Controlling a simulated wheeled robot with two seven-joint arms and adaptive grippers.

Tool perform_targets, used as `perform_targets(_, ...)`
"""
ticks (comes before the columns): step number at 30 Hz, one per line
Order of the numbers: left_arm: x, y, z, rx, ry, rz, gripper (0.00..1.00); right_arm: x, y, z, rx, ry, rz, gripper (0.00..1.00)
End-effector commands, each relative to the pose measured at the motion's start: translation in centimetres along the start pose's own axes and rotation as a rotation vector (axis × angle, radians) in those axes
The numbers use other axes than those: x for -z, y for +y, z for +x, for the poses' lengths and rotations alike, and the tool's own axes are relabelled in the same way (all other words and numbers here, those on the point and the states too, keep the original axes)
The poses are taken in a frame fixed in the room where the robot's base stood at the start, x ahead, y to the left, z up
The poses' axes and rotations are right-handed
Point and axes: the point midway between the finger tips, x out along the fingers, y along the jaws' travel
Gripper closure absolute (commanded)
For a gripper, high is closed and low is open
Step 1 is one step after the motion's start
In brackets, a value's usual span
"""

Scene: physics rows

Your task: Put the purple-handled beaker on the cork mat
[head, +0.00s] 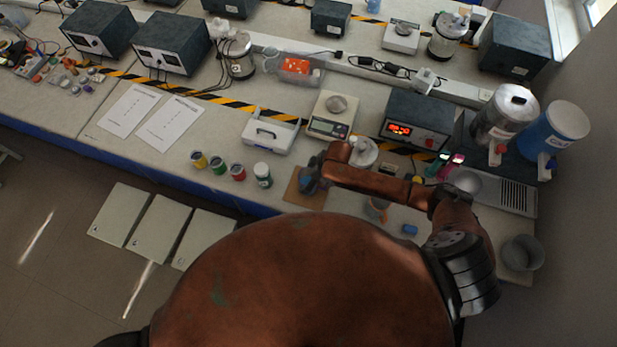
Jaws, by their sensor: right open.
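The cork mat (293,196) is a brown square near the front edge of the bench. My right gripper (310,182) is over the mat, at the end of the arm reaching in from the right. Its jaws are open. A small bluish patch shows at the fingertips; I cannot tell whether it is part of the beaker. No purple handle can be made out. A small cup-like vessel (377,212) stands right of the mat, partly hidden by my arm. My left gripper is out of view.
Several small jars, including a red one (238,172) and a white-capped one (262,174), stand left of the mat. A balance (329,125) and a white tray (270,133) are behind it. A blue block (409,230) and a grey pot (522,253) are to the right.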

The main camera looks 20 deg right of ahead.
Motion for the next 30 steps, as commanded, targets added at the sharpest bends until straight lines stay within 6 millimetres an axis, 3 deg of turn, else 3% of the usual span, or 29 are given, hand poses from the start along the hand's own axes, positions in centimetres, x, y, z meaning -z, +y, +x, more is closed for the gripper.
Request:
perform_targets(8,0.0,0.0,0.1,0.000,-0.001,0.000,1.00,0.1,0.1,-1.8,-0.002,0.001,0.000,0.27)
perform_targets(21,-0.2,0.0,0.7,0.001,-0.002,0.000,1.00,0.1,0.1,-10.4,-0.002,0.000,-0.001,0.27)
perform_targets(30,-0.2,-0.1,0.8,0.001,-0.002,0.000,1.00,0.1,0.0,-12.3,0.000,0.000,0.000,0.27)
